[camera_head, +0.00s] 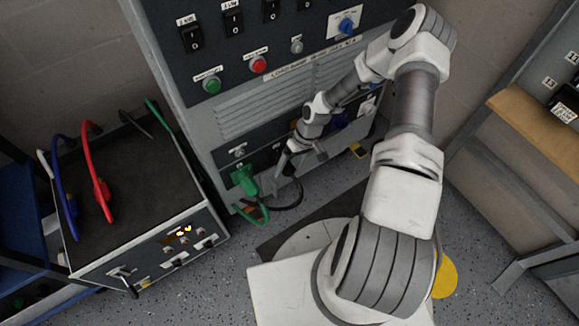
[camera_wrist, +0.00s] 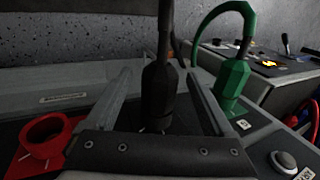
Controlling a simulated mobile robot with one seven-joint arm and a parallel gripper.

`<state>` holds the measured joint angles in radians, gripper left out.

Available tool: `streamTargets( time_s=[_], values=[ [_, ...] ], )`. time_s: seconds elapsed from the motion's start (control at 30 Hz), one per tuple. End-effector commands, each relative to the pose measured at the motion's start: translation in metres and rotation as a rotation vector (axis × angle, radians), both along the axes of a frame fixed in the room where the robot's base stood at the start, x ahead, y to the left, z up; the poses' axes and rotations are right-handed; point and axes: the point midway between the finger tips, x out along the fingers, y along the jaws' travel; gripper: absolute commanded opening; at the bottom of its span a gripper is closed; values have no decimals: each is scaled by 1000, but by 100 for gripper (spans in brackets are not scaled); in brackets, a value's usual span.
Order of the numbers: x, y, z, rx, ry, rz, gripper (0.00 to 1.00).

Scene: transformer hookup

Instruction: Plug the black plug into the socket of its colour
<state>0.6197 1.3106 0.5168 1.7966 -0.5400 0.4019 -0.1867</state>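The black plug (camera_wrist: 160,92) stands at the panel between my gripper's fingers in the wrist view, its cable rising from its far end. My gripper (camera_wrist: 158,76) is open, with a visible gap between each finger and the plug. The plug's lower end meets the dark panel, and the socket under it is hidden, so I cannot tell how deep it sits. In the head view my gripper (camera_head: 287,160) is at the lower panel of the grey cabinet, and the black cable (camera_head: 291,200) loops below it.
A green plug (camera_wrist: 233,80) stands in the panel beside the black one; it also shows in the head view (camera_head: 244,180). A red socket (camera_wrist: 43,136) is empty. Red (camera_head: 103,190) and blue (camera_head: 68,212) leads lie on the box at left. Floor between is clear.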

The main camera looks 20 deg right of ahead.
Motion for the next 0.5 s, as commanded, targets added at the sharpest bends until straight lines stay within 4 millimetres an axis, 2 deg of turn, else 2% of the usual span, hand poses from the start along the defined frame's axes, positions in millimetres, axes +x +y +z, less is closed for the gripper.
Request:
streamTargets(
  time_s=[0.13, 0.2, 0.5],
  values=[
    [-1, 0, 0, 0, 1, -1, 89],
    [-1, 0, 0, 0, 1, -1, 100],
    [0, -1, 1, 0, 1, -1, 100]
  ],
)
